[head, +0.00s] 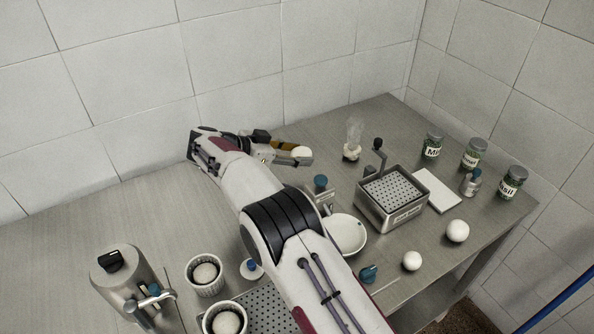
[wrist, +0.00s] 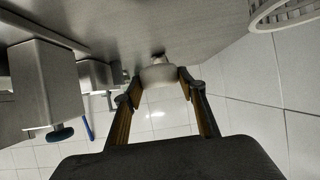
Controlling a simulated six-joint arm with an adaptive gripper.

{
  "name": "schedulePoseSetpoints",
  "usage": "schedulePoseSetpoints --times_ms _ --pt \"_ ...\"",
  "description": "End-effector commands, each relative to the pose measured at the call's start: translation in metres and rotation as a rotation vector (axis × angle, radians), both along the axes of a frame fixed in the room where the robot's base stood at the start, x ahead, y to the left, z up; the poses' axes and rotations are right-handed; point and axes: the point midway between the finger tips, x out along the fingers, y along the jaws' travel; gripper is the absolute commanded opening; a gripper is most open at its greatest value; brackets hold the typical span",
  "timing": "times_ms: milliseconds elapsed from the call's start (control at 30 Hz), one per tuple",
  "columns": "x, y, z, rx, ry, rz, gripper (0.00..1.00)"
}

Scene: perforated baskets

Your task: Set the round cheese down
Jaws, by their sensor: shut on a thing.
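A round white cheese (wrist: 158,77) sits between the fingertips of my gripper (wrist: 157,82) in the wrist view, touched on both sides. In the head view the cheese (head: 301,152) shows at the tip of my gripper (head: 290,153), over the back part of the steel table (head: 330,112). I cannot tell how high it is above the table. More round white cheeses lie at the right, a larger one (head: 457,231) and a smaller one (head: 411,261). Others sit in ribbed white cups (head: 191,285) at the front left. My arm hides the middle of the table.
A steel box with a perforated basket (head: 393,193) stands right of my gripper, beside a white board (head: 437,190). A glass-topped item (head: 353,140) stands nearer. A white dish (head: 347,233), several jars (head: 472,154) and a steel canister (head: 125,275) also stand around. The back left table is clear.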

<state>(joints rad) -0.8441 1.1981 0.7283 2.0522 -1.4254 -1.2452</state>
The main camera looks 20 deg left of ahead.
Motion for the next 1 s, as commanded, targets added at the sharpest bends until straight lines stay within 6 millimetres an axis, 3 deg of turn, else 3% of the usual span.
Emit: schedulePoseSetpoints --times_ms 200,667,1000 --pt "0.0 0.0 -0.021 -0.001 0.0 0.0 0.18" --pt "0.0 0.0 -0.027 -0.001 0.001 0.0 0.18" --pt "0.0 0.0 -0.058 -0.001 0.0 0.0 0.18"
